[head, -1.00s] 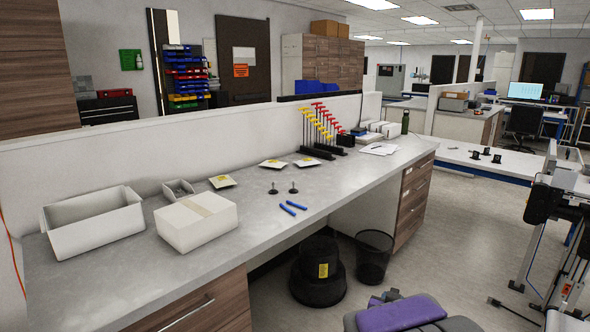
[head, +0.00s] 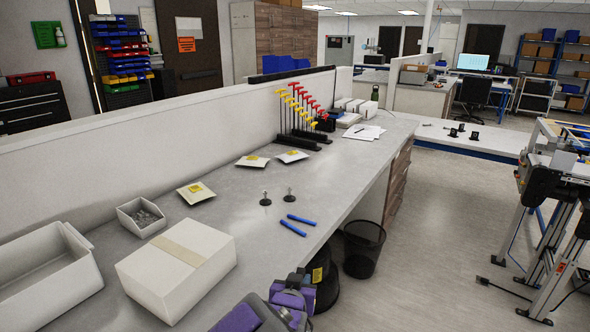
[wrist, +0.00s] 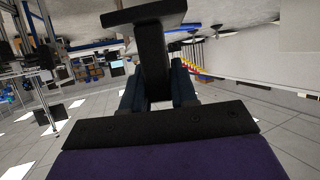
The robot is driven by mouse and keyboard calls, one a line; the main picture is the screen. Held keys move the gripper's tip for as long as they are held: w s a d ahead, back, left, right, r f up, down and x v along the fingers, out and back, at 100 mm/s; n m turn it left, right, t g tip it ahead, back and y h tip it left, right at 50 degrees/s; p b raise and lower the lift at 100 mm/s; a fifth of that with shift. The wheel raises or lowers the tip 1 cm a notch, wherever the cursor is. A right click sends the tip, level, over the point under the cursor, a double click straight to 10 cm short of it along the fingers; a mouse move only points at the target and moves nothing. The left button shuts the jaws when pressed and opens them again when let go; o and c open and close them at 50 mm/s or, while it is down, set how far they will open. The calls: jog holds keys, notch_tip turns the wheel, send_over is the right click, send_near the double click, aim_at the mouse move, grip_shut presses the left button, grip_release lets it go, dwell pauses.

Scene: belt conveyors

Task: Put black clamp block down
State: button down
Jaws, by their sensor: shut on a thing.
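My gripper (wrist: 157,92) is shut on a black clamp block (wrist: 152,58) in the wrist view. The block shows a narrow stem between the fingers and a wider flat bar beyond them. In the head view my purple gripper (head: 296,292) is at the bottom, by the front edge of the grey bench (head: 330,200). The held block cannot be made out clearly there. Two small black-based pieces with upright stems (head: 265,199) stand on the bench, beside two blue-handled tools (head: 293,229).
A closed white box (head: 178,265), an open white bin (head: 40,285) and a small grey bin (head: 141,217) occupy the near left bench. A hex-key rack (head: 295,141) stands farther back. Small black parts (head: 453,132) stand on the far white table. A wastebasket (head: 362,250) is below.

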jog(key=s+a+p, duration=0.1)
jog(key=s+a+r+p, duration=0.1)
jog(key=a, duration=0.1)
jog(key=shift+a+r, duration=0.1)
jog(key=shift+a, duration=0.1)
jog(key=shift+w+d+p, duration=0.15)
jog(key=shift+w+p, duration=0.2)
jog(key=shift+p, duration=0.55)
jog(key=shift+w+p, duration=0.2)
jog(key=shift+p, duration=0.4)
jog(key=p, duration=1.1)
send_over(254, 280)
jog(key=a, duration=0.1)
jog(key=shift+f, duration=0.9)
jog(key=shift+d+f, duration=0.1)
jog(key=shift+f, duration=0.1)
jog(key=f+b, duration=0.1)
jog(key=d+f+b, duration=0.1)
jog(key=b, duration=0.1)
jog(key=shift+f, duration=0.75)
jog(key=shift+a+r, duration=0.1)
jog(key=shift+a, duration=0.25)
jog(key=c, duration=1.2)
grip_release()
jog(key=shift+a, duration=0.25)
jog(key=o, duration=0.3)
jog(key=shift+d, duration=0.2)
jog(key=shift+d+r, duration=0.1)
jog(key=shift+d, duration=0.15)
